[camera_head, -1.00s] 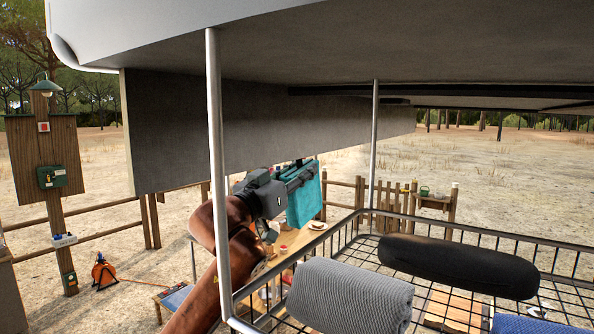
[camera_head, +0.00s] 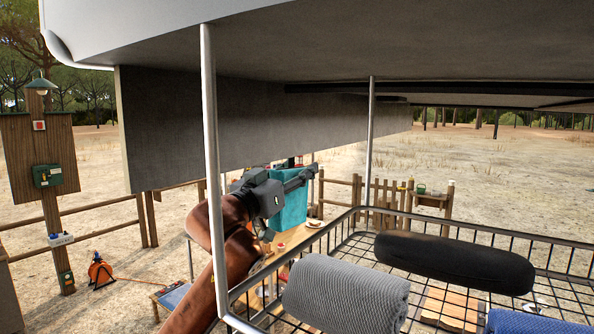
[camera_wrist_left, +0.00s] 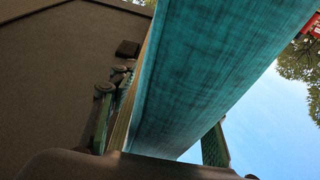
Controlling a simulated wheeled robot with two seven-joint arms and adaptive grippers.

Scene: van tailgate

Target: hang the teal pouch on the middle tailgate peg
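The teal pouch (camera_head: 289,211) hangs just below the lower edge of the raised tailgate (camera_head: 180,128). My left gripper (camera_head: 303,177) is at its top, with a dark finger crossing in front. In the left wrist view the pouch (camera_wrist_left: 200,75) lies very close and fills the space between two widely spread fingers (camera_wrist_left: 160,130). The fingers look open around it; whether a pad still touches it is unclear. The middle peg is hidden behind the gripper and pouch, so I cannot tell whether the pouch rests on it. My right gripper is out of view.
A wire rack (camera_head: 470,231) holds a grey roll (camera_head: 345,296), a black roll (camera_head: 455,265) and blue cloth (camera_head: 520,322). A thin pole (camera_head: 210,130) stands in front of my left arm. A wooden table (camera_head: 318,239) is below the pouch. An orange reel (camera_head: 100,270) is on the ground.

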